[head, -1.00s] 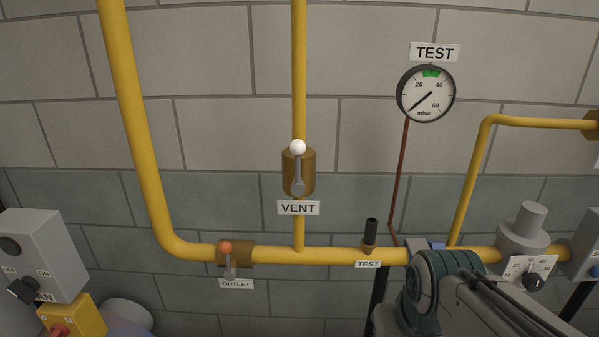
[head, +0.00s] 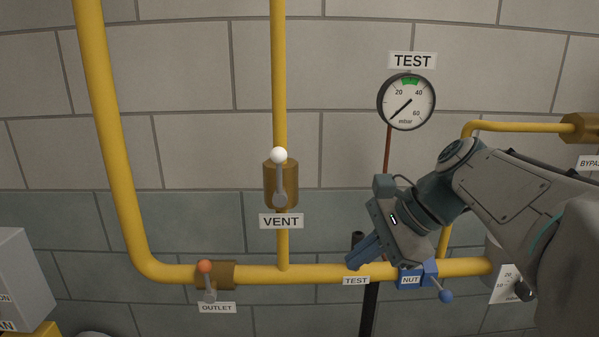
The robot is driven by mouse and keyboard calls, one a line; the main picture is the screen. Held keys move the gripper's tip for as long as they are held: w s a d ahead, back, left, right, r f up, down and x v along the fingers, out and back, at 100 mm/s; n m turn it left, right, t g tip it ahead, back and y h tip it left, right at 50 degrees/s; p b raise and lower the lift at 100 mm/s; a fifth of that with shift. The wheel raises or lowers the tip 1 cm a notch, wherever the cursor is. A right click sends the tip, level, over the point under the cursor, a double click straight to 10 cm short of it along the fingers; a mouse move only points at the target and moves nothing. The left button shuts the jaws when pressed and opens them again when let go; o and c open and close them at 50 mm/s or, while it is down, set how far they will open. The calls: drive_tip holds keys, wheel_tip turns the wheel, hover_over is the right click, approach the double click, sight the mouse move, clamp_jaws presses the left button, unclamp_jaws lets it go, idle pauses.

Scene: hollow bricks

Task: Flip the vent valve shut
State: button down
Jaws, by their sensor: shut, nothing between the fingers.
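The vent valve (head: 281,184) is a brass body on the vertical yellow pipe, above the VENT label (head: 281,221). Its grey lever with a white ball knob (head: 278,155) points up, in line with the pipe. My gripper (head: 356,262) is at the lower right of the valve, in front of the horizontal pipe by the TEST label.
The outlet valve (head: 206,275), with an orange knob, sits on the lower pipe (head: 320,273) at left. The test gauge (head: 406,101) hangs above. The wall between gripper and vent valve is clear.

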drive_tip(key=w+d+r+m+y+b, duration=0.2)
drive_tip(key=w+r+m+y, duration=0.1)
drive_tip(key=r, duration=0.3)
drive_tip(key=w+d+r+m+y+b, duration=0.2)
drive_tip(key=w+r+m+y, duration=0.1)
drive_tip(key=r+m, duration=0.2)
wheel_tip(320, 180, up, 3)
drive_tip(key=shift+d+f+t+y, duration=0.2)
drive_tip(key=shift+t+y, duration=0.1)
drive_tip(key=shift+y, duration=0.1)
drive_tip(key=shift+w+a, duration=0.1)
drive_tip(key=b, duration=0.1)
approach(281, 164)
wheel_tip(281, 164, down, 4)
drive_tip(key=a, duration=0.2)
drive_tip(key=a+r, duration=0.1)
drive_tip(key=a, duration=0.1)
drive_tip(key=shift+w+a+r, duration=0.3)
drive_tip(key=shift+w+r, duration=0.1)
drive_tip(key=shift+w+a+r, duration=0.1)
drive_tip(key=shift+a+r, duration=0.05)
drive_tip(key=shift+a, duration=0.1)
drive_tip(key=shift+r+p, duration=0.1)
drive_tip(key=shift+p, duration=0.5)
